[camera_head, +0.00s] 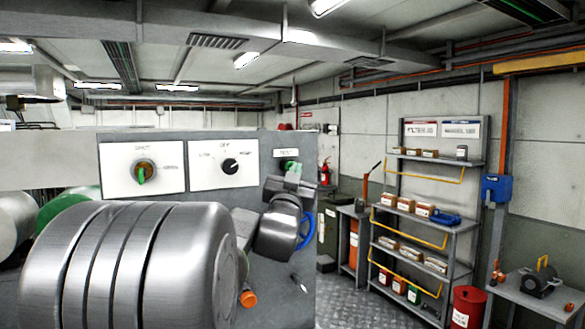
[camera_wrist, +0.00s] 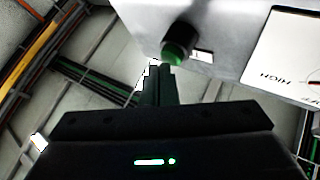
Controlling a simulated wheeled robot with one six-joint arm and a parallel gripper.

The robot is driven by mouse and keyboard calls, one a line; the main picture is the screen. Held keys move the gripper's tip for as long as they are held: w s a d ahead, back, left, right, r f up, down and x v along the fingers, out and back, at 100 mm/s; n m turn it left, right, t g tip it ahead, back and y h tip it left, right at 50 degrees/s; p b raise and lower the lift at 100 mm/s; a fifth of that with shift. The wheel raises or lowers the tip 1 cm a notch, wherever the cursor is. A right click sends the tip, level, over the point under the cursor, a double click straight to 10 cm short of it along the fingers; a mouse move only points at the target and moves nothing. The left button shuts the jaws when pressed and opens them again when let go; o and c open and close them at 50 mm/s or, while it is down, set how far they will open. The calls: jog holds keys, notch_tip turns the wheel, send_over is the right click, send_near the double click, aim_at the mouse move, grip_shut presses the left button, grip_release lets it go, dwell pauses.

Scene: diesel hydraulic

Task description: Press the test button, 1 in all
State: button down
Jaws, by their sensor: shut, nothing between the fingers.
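The test button (camera_wrist: 174,56) is green in a dark round collar and sticks out from the grey panel (camera_wrist: 218,28) in the wrist view. A small white label (camera_wrist: 203,55) sits beside it. My gripper (camera_wrist: 158,72) is shut and empty, its dark fingers pointing at the button. The fingertips appear very close to the button's lower left side; I cannot tell whether they touch. In the head view the TEST label (camera_head: 286,152) shows at the panel's right end, with my wrist covering much of the area below it.
Left of the test label are a plate with a black selector (camera_head: 230,165) and a plate with a green-handled switch (camera_head: 143,170). A shelf rack (camera_head: 432,165) with boxes, a red bin (camera_head: 468,307) and a small bench (camera_head: 540,293) stand right.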

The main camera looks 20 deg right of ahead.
jog(key=shift+w, duration=0.35)
dwell(0.3)
jog(key=shift+s, duration=0.1)
jog(key=shift+s+b, duration=0.7)
jog(key=shift+s, duration=0.15)
jog(key=s+b, duration=0.2)
jog(key=s, duration=0.1)
jog(key=s+b, duration=0.1)
jog(key=s, duration=0.1)
jog(key=shift+d, duration=0.25)
jog(key=shift+w, duration=0.15)
dwell(0.5)
